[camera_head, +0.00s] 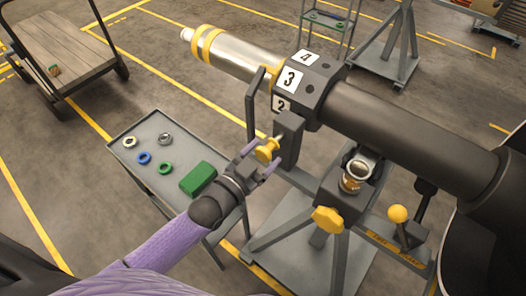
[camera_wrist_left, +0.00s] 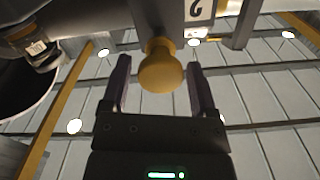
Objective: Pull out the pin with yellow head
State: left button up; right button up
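The pin's yellow head (camera_head: 266,149) sticks out of the grey bracket under the numbered collar of the rotor stand. In the left wrist view, the yellow head (camera_wrist_left: 161,68) lies between the two fingers, with a visible gap on each side. My left gripper (camera_head: 259,160) is open around the head; in the left wrist view the gripper (camera_wrist_left: 160,85) shows both purple-grey fingers apart. The pin's shaft is mostly hidden behind its head. My right gripper is not in view.
A grey tray table (camera_head: 127,155) with several rings and a green block (camera_head: 198,178) stands to the left. A yellow star knob (camera_head: 328,219) and a yellow ball lever (camera_head: 397,213) are on the stand. A cart (camera_head: 62,50) is at upper left.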

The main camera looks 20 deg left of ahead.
pick_arm(q)
jog(key=shift+o, duration=0.7)
jog(key=p+v, duration=0.1)
jog(key=v, duration=0.8)
jog(key=shift+s+a, duration=0.15)
jog(key=shift+s, duration=0.2)
